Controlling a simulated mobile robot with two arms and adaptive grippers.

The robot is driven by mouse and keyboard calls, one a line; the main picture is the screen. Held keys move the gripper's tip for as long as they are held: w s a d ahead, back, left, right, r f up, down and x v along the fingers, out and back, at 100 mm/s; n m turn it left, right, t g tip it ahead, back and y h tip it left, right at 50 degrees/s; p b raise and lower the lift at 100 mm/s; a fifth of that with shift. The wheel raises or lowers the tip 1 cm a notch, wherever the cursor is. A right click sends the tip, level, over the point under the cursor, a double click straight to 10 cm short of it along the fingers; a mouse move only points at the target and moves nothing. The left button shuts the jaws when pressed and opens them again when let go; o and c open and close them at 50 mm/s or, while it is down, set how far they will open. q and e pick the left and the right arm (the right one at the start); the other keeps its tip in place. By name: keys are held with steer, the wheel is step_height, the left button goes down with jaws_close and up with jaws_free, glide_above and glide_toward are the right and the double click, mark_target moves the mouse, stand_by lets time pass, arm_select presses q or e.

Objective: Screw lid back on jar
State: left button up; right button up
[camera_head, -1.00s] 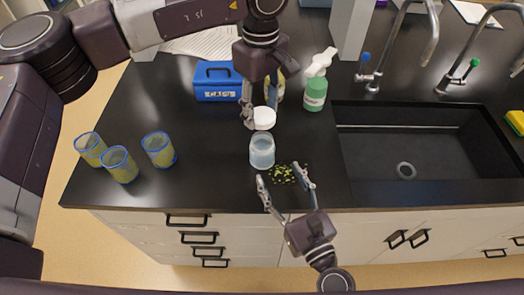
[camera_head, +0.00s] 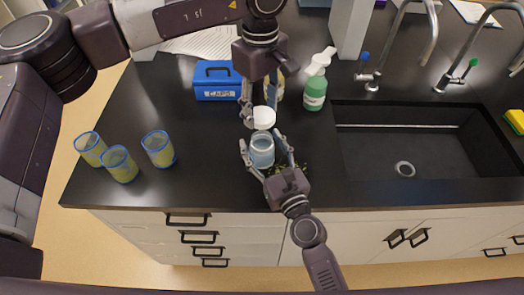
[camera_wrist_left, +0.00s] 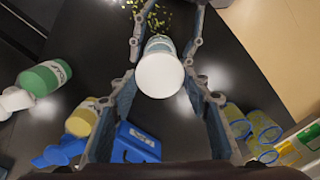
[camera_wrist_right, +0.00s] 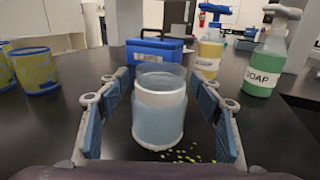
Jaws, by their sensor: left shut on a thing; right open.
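The white lid (camera_head: 264,118) is held by my left gripper (camera_head: 258,114), which is shut on it. In the head view it is just behind and above the jar; I cannot tell whether they touch. In the left wrist view the round lid (camera_wrist_left: 160,75) overlaps the jar (camera_wrist_left: 160,43). The translucent bluish jar (camera_head: 262,153) stands upright on the counter. My right gripper (camera_head: 266,146) is open, its fingers on either side of the jar. In the right wrist view the jar (camera_wrist_right: 158,122) stands between the open fingers, with dark gaps at both sides.
Several blue-rimmed yellow cups (camera_head: 119,165) stand at left. A blue caps box (camera_head: 216,92) and a green soap bottle (camera_head: 314,94) stand behind. Yellow-green bits (camera_wrist_right: 187,156) lie beside the jar. The sink (camera_head: 420,150) is at right. Counter between cups and jar is clear.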

jaws_close()
arm_select(q)
glide_above(261, 137)
steer(key=shift+f, duration=2.5)
steer(key=shift+f, duration=0.9)
steer(key=shift+f, duration=0.55)
steer(key=shift+s+a+f, duration=0.1)
steer(key=shift+f, duration=0.2)
steer(key=shift+c, duration=0.7)
steer(key=shift+r, duration=0.45)
